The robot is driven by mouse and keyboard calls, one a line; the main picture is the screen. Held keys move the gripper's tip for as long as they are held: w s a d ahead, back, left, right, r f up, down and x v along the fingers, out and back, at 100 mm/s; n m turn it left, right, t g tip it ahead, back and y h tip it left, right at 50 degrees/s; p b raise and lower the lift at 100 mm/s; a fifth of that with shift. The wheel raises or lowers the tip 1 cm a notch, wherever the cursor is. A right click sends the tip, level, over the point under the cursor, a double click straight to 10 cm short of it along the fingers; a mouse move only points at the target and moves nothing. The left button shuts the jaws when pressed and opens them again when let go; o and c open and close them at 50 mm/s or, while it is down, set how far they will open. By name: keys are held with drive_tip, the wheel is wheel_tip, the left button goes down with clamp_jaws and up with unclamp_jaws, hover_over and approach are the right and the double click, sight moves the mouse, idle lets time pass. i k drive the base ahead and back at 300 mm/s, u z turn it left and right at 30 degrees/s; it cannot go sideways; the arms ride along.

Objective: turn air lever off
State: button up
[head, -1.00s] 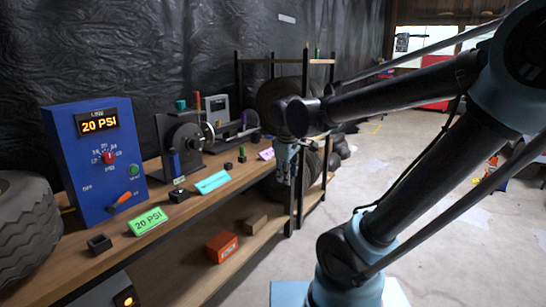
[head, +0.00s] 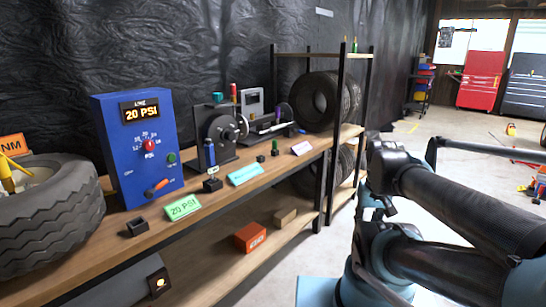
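The air lever (head: 157,187) has an orange handle and sits low on the front of the blue control box (head: 137,149). The handle slants up to the right. The box display reads 20 PSI, and a red knob (head: 150,149) and a green button (head: 171,158) are on its face. My gripper (head: 366,203) appears to hang below the wrist at the right, well away from the lever. Its fingers are too small and overlapped by my arm to tell open from shut. Nothing touches the lever.
The wooden bench (head: 235,184) carries a green 20 PSI sign (head: 183,207), a small black holder (head: 137,227), a cyan label (head: 245,174) and machines (head: 215,135). A large tire (head: 45,220) is left of the box. Shelf posts (head: 328,190) stand near my arm. Open floor lies right.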

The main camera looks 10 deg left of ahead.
sight(148, 195)
drive_tip(key=u, duration=1.3)
